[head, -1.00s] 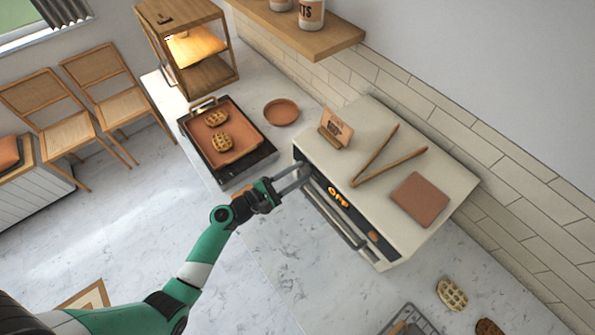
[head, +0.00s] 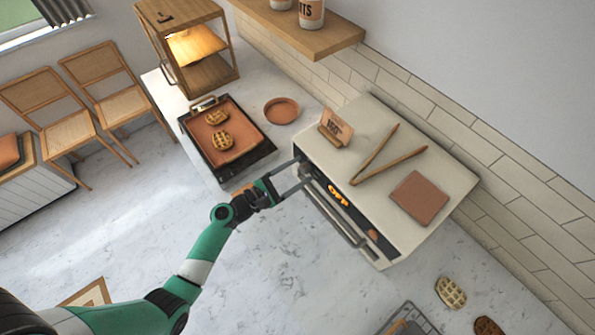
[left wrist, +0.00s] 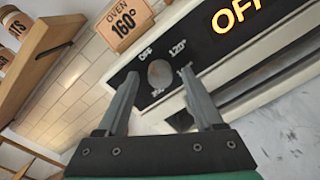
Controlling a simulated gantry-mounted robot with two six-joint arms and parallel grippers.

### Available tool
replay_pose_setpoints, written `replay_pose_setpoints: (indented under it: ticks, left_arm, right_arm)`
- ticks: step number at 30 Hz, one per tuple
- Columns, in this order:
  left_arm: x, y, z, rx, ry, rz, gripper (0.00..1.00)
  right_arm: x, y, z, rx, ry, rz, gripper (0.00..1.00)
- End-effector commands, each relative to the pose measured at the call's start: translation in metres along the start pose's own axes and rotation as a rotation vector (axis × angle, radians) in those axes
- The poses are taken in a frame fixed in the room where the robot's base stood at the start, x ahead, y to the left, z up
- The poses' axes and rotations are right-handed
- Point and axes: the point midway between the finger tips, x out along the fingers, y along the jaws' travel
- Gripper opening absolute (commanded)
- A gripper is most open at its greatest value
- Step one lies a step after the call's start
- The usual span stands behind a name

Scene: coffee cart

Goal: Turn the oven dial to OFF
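The cream oven (head: 410,165) stands on the counter, with a black front panel (left wrist: 215,40) and a lit orange display (head: 338,195) reading OFF in the left wrist view (left wrist: 235,14). The round grey dial (left wrist: 160,74) is on that panel, ringed by marks including OFF and 120°; its pointer is too blurred to read. My left gripper (head: 305,170) is open at the left end of the oven front. In the left wrist view, its fingers (left wrist: 162,82) stand on either side of the dial, apparently not gripping it. My right gripper is not in view.
A sign reading OVEN 160° (left wrist: 126,20), tongs (head: 390,165) and a brown square (head: 419,198) are on the oven top. The oven handle bar (head: 335,220) runs below the panel. A tray with waffles (head: 250,125) is left of the oven.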

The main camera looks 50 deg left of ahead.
Motion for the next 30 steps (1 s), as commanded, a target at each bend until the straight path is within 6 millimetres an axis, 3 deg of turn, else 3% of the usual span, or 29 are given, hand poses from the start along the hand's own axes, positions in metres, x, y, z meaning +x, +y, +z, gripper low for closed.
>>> replay_pose_setpoints:
  ticks: [10,22,30]
  left_arm:
    - [-0.01,0.0,0.0,0.001,0.001,0.0,0.68]
    - [-0.097,0.001,-0.001,0.0,0.005,0.006,0.68]
    - [-0.117,0.0,0.0,0.0,0.0,0.001,0.68]
  right_arm:
    - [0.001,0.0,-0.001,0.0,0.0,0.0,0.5]
    - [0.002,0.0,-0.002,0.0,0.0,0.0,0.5]
    - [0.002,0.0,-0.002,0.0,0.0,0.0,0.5]
